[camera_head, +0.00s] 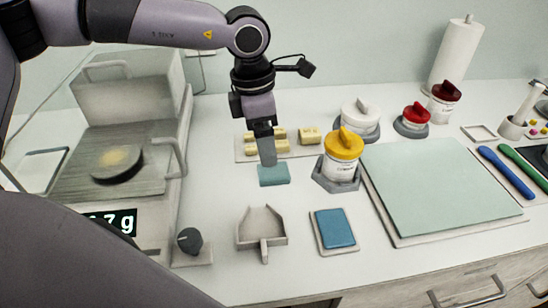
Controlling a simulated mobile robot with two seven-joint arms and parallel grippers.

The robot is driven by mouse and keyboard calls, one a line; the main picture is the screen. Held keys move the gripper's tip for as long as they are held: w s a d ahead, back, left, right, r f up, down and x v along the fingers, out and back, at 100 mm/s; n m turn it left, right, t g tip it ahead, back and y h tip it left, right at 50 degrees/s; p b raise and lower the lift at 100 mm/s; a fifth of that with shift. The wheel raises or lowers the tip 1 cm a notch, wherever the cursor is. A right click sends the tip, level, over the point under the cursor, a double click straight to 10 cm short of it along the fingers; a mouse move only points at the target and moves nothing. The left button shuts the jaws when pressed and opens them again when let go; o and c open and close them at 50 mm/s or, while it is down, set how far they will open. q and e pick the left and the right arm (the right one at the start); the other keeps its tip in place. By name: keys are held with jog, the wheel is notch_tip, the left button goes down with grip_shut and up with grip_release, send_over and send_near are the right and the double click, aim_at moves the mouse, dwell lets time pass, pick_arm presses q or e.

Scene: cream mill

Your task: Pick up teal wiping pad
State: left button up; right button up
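The teal wiping pad (274,176) is a small flat block on the white counter, left of the yellow-lidded jar. My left gripper (268,162) points down at it, with the fingertips over the pad's far edge. The fingers are seen nearly edge-on, so I cannot tell whether they are open or shut, or whether they touch the pad. My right gripper is not in view.
The yellow-lidded jar (341,158) stands close right of the pad. Cream blocks (309,136) lie behind it. A grey scoop (262,230) and a blue pad (335,228) on a tray are in front. A balance (110,185) stands left; a green mat (435,185) lies right.

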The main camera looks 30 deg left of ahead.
aim_at(273, 170)
pick_arm(q)
jog(key=shift+w+f, duration=0.2)
jog(key=shift+f, duration=0.3)
jog(key=f, duration=0.3)
jog(key=d+f+p, duration=0.1)
jog(key=f, duration=0.2)
jog(key=shift+w+d, duration=0.1)
jog(key=shift+d, duration=0.05)
jog(key=c, duration=1.1)
